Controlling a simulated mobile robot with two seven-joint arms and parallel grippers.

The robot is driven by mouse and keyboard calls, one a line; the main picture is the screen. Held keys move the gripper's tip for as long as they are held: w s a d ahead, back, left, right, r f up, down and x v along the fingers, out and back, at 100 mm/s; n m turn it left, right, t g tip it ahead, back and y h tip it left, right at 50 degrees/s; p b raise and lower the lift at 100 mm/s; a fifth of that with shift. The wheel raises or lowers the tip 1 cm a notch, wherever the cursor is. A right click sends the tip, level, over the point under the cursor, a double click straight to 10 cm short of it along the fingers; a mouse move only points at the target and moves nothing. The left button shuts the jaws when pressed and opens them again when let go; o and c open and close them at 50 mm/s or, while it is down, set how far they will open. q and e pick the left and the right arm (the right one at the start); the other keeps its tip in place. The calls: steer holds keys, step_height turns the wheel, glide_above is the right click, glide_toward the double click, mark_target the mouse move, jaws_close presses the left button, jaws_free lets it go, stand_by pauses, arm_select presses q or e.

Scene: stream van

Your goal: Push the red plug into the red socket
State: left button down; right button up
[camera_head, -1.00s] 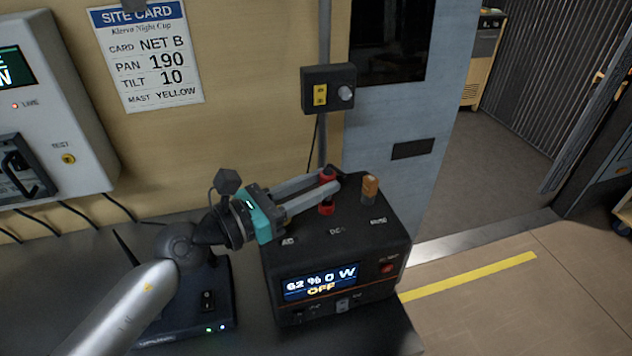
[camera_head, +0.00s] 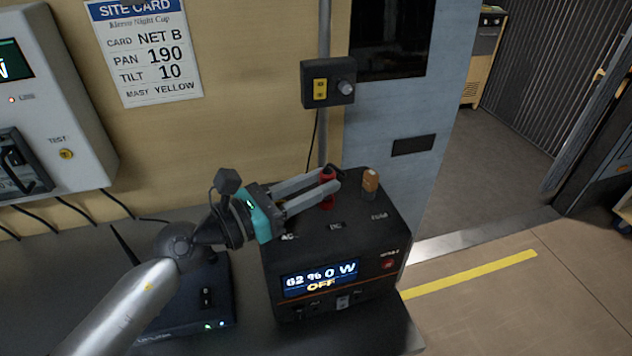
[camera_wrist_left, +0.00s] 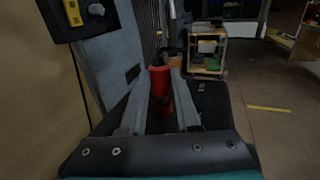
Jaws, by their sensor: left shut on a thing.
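My left gripper (camera_head: 331,187) reaches in from the left over the top of a black power station (camera_head: 345,245). Its two long fingers are shut on the red plug (camera_head: 328,174), which stands upright between them. In the left wrist view the red plug (camera_wrist_left: 160,80) sits between the fingers, with a red part (camera_wrist_left: 165,107) directly below it that looks like the red socket. In the head view the red socket (camera_head: 327,204) shows only in part below the fingers. Whether the plug is seated in it I cannot tell. My right gripper is not in view.
An orange-brown plug or cap (camera_head: 370,181) stands on the same top, right of the red plug. A wall switch box (camera_head: 328,84) is behind.

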arm_select(q)
steer(key=shift+f+b, duration=0.55)
steer(key=shift+f, duration=0.2)
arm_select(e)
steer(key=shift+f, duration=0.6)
arm_select(q)
steer(key=c, duration=0.5)
jaws_free()
steer(key=shift+c, duration=0.2)
steer(key=b+v, duration=0.3)
steer(key=v, duration=0.6)
steer(key=shift+s+a+f, duration=0.15)
steer(key=shift+s+a, duration=0.05)
steer(key=shift+a, duration=0.05)
steer(key=b+v, duration=0.1)
steer(key=v, duration=0.4)
steer(key=shift+s+a+b, duration=0.2)
steer(key=shift+s+b, duration=0.05)
steer(key=shift+b, duration=0.05)
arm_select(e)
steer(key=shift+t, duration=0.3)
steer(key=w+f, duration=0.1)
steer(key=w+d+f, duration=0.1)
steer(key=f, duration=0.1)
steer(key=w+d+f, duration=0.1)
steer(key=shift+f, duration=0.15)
arm_select(q)
steer(key=shift+r, duration=0.2)
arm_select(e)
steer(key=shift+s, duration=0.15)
